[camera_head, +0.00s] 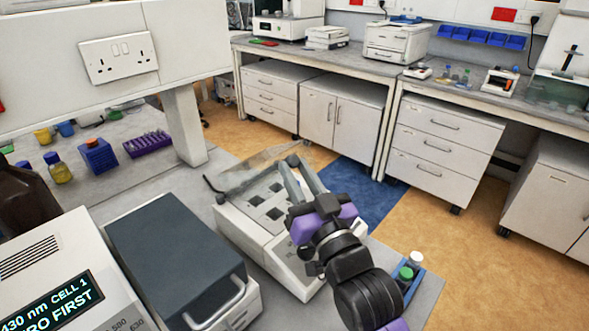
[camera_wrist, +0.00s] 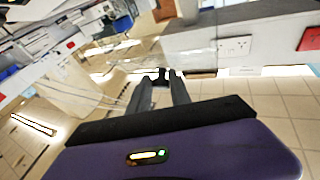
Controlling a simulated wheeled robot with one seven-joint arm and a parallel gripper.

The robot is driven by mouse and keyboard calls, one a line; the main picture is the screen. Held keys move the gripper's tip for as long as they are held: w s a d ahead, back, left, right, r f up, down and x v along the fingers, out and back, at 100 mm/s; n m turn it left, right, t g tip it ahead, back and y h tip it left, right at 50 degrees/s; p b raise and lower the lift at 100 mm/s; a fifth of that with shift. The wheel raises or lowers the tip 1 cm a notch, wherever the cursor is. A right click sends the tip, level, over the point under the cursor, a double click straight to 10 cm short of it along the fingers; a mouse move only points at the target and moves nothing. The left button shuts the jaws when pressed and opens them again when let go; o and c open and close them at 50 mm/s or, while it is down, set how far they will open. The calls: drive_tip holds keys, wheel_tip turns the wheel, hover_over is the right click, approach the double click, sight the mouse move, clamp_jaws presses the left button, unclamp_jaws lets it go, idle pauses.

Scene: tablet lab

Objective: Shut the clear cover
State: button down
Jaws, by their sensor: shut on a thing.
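The clear cover (camera_head: 262,164) is a thin see-through panel, raised and tilted above the back of a white instrument (camera_head: 242,222) with several dark square openings in its top. The top of the instrument is uncovered. My gripper (camera_head: 297,165) reaches up from the front right and is shut on the edge of the cover. In the wrist view, my gripper (camera_wrist: 163,77) has its fingertips close together at the edge of the faint clear cover (camera_wrist: 190,58). The cover's exact outline is hard to tell there, and my arm hides the right part of the instrument.
A dark-topped device (camera_head: 175,255) stands close on the left, beside a unit with a lit display (camera_head: 50,305). A blue tray (camera_head: 413,291) with capped bottles lies to the right. A shelf post (camera_head: 184,125) stands behind left. Open floor lies behind the bench.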

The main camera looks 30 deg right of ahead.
drive_tip(key=shift+w+a+f, duration=0.15)
drive_tip(key=shift+f, duration=0.65)
drive_tip(key=c, duration=1.3)
unclamp_jaws()
drive_tip(key=shift+o, duration=0.3)
drive_tip(key=shift+a, duration=0.1)
drive_tip(key=s+b, duration=0.1)
drive_tip(key=s, duration=0.7)
drive_tip(key=shift+f, duration=0.25)
